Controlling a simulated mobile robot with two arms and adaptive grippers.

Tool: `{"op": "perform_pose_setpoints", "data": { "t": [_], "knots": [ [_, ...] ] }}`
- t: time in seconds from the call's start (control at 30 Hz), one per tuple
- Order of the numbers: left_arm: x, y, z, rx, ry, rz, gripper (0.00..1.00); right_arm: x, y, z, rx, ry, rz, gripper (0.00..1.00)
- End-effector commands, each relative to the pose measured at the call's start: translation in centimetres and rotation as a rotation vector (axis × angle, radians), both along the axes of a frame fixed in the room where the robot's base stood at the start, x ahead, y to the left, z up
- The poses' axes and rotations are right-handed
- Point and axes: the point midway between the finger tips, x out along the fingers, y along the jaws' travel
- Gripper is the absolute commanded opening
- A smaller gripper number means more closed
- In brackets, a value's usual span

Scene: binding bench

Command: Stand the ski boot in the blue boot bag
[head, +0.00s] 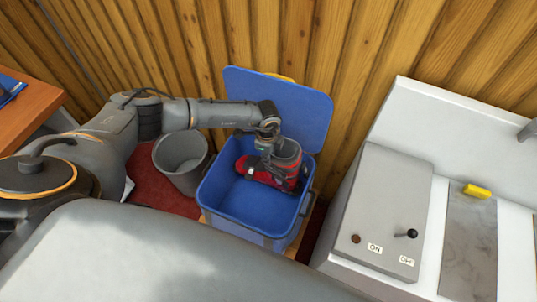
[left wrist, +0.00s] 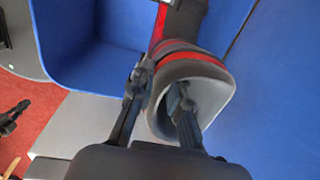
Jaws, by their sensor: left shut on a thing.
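The red and grey ski boot (head: 285,165) is inside the opening, toe to the left and cuff up. Its grey cuff (left wrist: 212,92) shows in the left wrist view, with the blue bag wall (left wrist: 85,50) beyond. My left gripper (head: 268,148) is shut on the boot's cuff, one finger inside and one outside. I cannot tell whether the sole touches the bag's bottom. My right gripper is not in view.
A grey bin (head: 181,163) stands close to the left of the bag. To the right is a light grey machine (head: 385,200) with a lever, beside a white counter with a yellow block (head: 477,191). A wooden table (head: 35,108) is at the far left.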

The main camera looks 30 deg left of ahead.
Motion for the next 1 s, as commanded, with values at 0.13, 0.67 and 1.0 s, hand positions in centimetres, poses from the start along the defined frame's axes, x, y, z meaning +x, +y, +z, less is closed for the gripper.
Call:
{"op": "perform_pose_setpoints", "data": {
  "t": [0.13,0.67,1.0],
  "knots": [
    [0.3,0.0,-1.8,-0.002,-0.005,0.000,0.00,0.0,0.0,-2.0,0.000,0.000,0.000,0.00],
    [0.2,-0.1,-7.1,-0.003,-0.004,0.001,0.00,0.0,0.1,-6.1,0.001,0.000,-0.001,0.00],
    [0.2,-0.1,-10.6,-0.002,-0.005,0.000,0.00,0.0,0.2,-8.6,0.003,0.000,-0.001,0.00]
  ]
}}
